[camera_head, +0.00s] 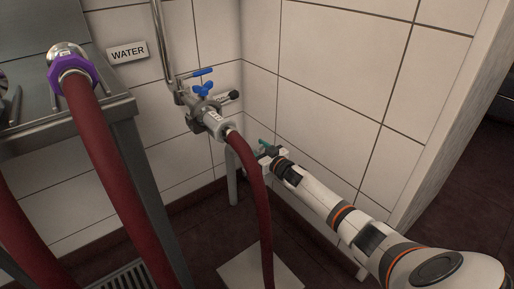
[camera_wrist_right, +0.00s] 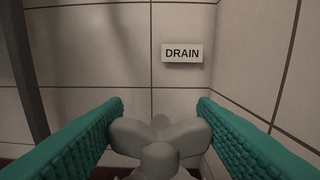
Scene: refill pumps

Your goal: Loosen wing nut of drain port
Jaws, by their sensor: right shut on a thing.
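The pale grey wing nut (camera_wrist_right: 160,140) of the drain port sits low in the middle of the right wrist view, with its rounded wings spread to both sides. My right gripper (camera_wrist_right: 161,104) is shut on it, with one teal ribbed finger at each side. In the head view my right gripper (camera_head: 266,147) is low by the wall corner, past the red hose. There the wing nut cannot be made out, and most of the port is hidden. A DRAIN sign (camera_wrist_right: 182,53) is on the tiled wall above the nut. My left gripper is not in view.
A red hose (camera_head: 257,190) hangs from a metal valve fitting (camera_head: 207,113) with blue handles (camera_head: 202,73), close left of my right gripper. A WATER sign (camera_head: 127,52), a purple coupling (camera_head: 75,75) on another hose and a steel frame (camera_head: 145,190) are at left. Tiled wall stands right.

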